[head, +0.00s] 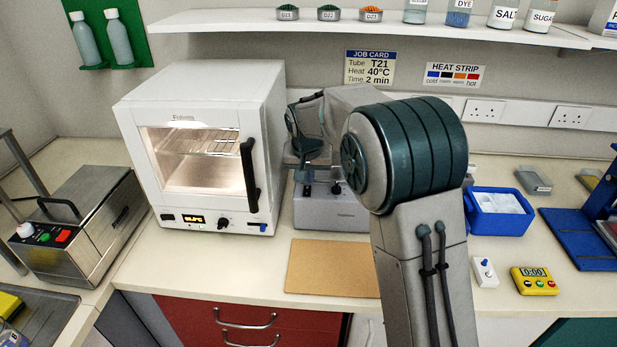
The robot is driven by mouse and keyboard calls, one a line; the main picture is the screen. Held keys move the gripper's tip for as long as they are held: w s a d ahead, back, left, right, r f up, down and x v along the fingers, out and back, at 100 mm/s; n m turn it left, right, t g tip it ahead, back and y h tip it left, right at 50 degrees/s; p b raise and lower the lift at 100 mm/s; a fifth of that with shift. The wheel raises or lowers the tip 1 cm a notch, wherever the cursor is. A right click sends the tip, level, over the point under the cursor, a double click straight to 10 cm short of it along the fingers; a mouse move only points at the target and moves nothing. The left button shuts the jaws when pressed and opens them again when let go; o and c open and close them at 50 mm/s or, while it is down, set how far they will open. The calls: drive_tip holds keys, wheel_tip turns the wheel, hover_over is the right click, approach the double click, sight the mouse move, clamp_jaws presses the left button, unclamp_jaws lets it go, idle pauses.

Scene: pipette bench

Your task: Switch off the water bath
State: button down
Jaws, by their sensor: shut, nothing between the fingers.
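A steel box with a lidded top and dark handle (95,225) stands at the left on the counter. It looks like the water bath, though I see no label naming it. Its sloping front panel carries a white knob (25,230), a green button (43,237) and a red button (62,236). My gripper (308,186) is shut and empty, above a pale grey device (322,213) in the middle. It is well to the right of the steel box, beyond the oven. My arm hides part of the grey device.
A white oven (205,100) with a lit window and black handle stands between the steel box and my gripper. A tan mat (325,270) lies in front of the grey device. A blue tub (498,222), small white switch box (484,273) and yellow timer (535,281) are at right.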

sight(308, 193)
drive_tip(key=shift+s+x, duration=0.25)
drive_tip(key=shift+x, duration=0.8)
drive_tip(key=shift+w+f+b, duration=0.1)
drive_tip(key=shift+f+b, duration=0.2)
drive_tip(key=shift+f, duration=0.05)
drive_tip(key=shift+r, duration=0.1)
drive_tip(key=shift+s+f+b, duration=0.25)
drive_tip(key=shift+s+b, duration=0.2)
drive_tip(key=shift+s, duration=0.45)
drive_tip(key=shift+r, duration=0.15)
